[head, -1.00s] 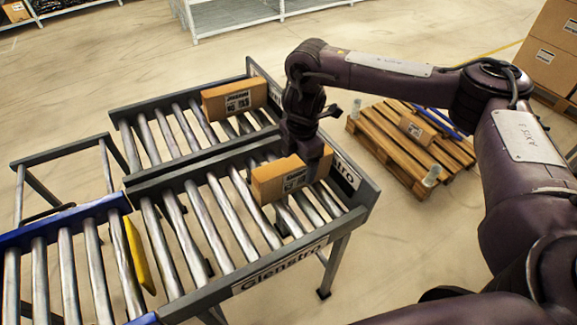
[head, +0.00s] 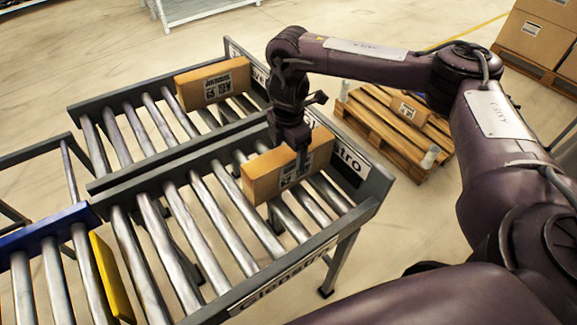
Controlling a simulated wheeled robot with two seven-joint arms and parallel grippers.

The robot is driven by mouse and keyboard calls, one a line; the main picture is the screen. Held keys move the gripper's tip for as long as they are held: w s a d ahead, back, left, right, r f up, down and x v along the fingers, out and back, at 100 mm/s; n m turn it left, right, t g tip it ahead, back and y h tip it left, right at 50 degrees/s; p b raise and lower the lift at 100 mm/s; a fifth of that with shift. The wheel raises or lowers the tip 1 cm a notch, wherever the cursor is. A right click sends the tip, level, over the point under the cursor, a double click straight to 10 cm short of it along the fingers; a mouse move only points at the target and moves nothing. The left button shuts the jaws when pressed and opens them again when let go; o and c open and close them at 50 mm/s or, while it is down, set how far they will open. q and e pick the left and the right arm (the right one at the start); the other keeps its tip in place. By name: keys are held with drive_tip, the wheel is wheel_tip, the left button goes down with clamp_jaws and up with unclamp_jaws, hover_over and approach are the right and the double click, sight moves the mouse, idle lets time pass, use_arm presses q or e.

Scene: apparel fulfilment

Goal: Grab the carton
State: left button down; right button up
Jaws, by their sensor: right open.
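A brown carton (head: 262,179) with a printed label stands on edge on the rollers of the near conveyor (head: 222,208), close to its right end. My right gripper (head: 302,165) points down at this carton with its jaws open. One finger shows in front of the carton's labelled face and hides part of the label. The other finger is hidden, and I cannot tell whether either touches the carton. A second brown carton (head: 188,92) stands on the far conveyor (head: 143,118), apart from the gripper. My left gripper is out of view.
A wooden pallet (head: 380,133) with a small box (head: 408,108) lies on the floor behind the conveyor end. Larger boxes (head: 540,35) are stacked at the upper right. A yellow plate (head: 110,278) stands across the rollers at the lower left.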

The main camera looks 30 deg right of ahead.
wheel_tip(320, 180, down, 5)
drive_tip(key=shift+w+d+f+b, duration=0.1)
drive_tip(key=shift+d+b, duration=0.05)
drive_tip(key=shift+b, duration=0.55)
drive_tip(key=shift+c, duration=0.6)
drive_tip(key=c, duration=1.2)
drive_tip(key=shift+c, duration=0.5)
drive_tip(key=shift+r, duration=0.25)
